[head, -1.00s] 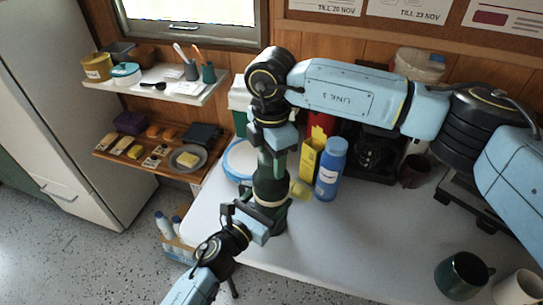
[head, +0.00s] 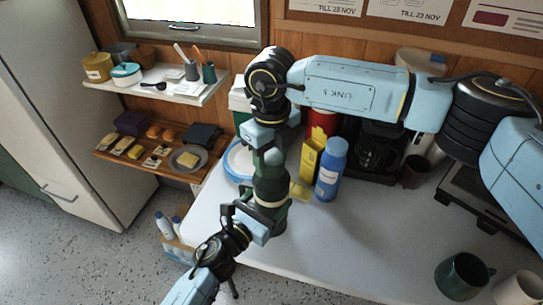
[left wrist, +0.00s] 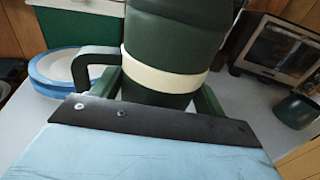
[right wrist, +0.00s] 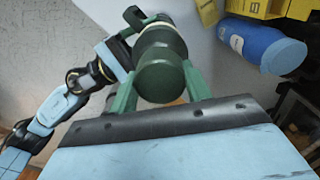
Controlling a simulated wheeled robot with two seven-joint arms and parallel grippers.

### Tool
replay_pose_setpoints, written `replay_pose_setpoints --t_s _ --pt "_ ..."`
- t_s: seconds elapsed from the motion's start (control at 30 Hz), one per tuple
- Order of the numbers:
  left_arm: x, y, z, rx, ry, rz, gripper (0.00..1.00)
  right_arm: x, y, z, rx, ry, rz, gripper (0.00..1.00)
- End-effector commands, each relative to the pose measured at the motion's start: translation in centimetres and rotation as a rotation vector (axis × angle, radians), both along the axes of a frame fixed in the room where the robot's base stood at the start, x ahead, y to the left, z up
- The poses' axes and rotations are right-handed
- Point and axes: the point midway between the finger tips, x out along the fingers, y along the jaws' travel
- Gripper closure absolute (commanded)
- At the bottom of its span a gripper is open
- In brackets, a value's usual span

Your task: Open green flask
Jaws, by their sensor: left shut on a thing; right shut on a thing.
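The green flask (head: 270,188) with a cream band stands upright at the table's left edge. It fills the middle of the left wrist view (left wrist: 170,35), with a black handle loop at its left. My left gripper (left wrist: 158,98) is shut around the flask's lower body, near the band. My right gripper (head: 270,157) comes down from above and is shut on the flask's green lid (right wrist: 162,82). The lid is in line with the body in the right wrist view; I cannot tell whether it is loose. My right gripper hides part of the flask's top in the head view.
A blue bottle (head: 330,168) and a yellow box (head: 311,157) stand close right of the flask. A plate with a blue rim (head: 238,160) lies behind it. Mugs (head: 462,276) stand at the front right. The white table's (head: 350,235) middle is clear.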

Motion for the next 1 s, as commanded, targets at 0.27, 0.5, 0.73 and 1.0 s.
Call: replay_pose_setpoints --t_s 0.27,0.5,0.73,1.0 --pt "-0.04 0.04 -0.17 0.002 0.003 0.001 0.91 -0.03 0.02 0.07 -0.001 -0.001 0.524 0.79" --pt "-0.04 0.04 -0.17 0.002 0.003 0.001 0.91 -0.06 0.03 0.12 0.000 0.000 0.980 0.79" --pt "-0.04 0.05 -0.17 0.002 0.003 0.001 0.91 -0.08 0.01 0.11 -0.001 0.000 1.416 0.79" --pt "-0.04 0.05 -0.18 0.002 0.003 0.001 0.91 -0.10 -0.01 0.14 0.000 0.000 1.862 0.79"
